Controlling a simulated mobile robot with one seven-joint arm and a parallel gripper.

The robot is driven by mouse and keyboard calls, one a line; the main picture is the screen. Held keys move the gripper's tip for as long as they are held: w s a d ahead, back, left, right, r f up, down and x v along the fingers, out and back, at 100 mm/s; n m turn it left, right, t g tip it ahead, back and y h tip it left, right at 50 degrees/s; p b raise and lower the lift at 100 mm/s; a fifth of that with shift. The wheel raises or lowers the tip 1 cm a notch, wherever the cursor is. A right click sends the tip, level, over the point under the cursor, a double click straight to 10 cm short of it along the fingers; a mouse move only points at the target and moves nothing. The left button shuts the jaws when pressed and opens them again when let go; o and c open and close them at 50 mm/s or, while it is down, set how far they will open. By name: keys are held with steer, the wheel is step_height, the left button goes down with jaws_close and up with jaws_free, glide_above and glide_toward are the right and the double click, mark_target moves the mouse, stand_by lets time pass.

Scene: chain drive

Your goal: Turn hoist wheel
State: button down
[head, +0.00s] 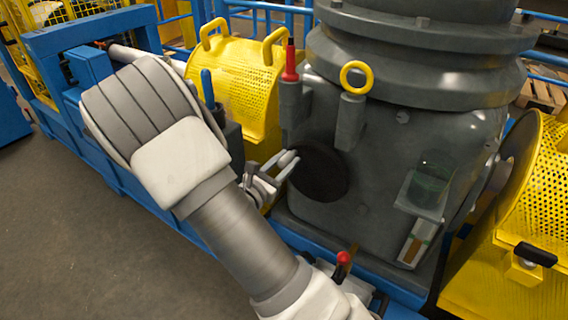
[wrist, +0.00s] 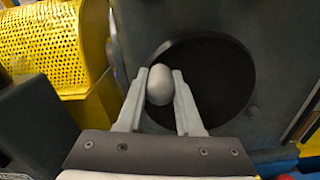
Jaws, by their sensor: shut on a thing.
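The hoist wheel appears to be the dark round disc (head: 322,176) on the front of the grey machine housing; it also shows in the wrist view (wrist: 225,65). A pale rounded knob (head: 287,158) stands out at the disc's left side. In the wrist view the knob (wrist: 160,84) sits between my two fingers. My gripper (head: 284,168) is shut on this knob, and its fingers also show in the wrist view (wrist: 166,95). The fingers hide part of the knob and of the disc's lower edge in the wrist view.
A yellow perforated guard (head: 235,75) stands left of the housing, and another (head: 535,200) at the right. A red-tipped lever (head: 290,62), a yellow ring (head: 356,77) and a red-knobbed lever (head: 343,258) are near the disc. Grey floor (head: 85,230) lies open at left.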

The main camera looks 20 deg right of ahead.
steer(key=shift+s+d+r+m, duration=0.15)
steer(key=shift+s+r+m, duration=0.1)
steer(key=shift+m, duration=0.35)
steer(key=c, duration=0.6)
jaws_free()
steer(key=p+v, duration=0.2)
steer(key=v, duration=1.5)
steer(key=shift+s+p, duration=0.1)
steer(key=shift+p, duration=0.25)
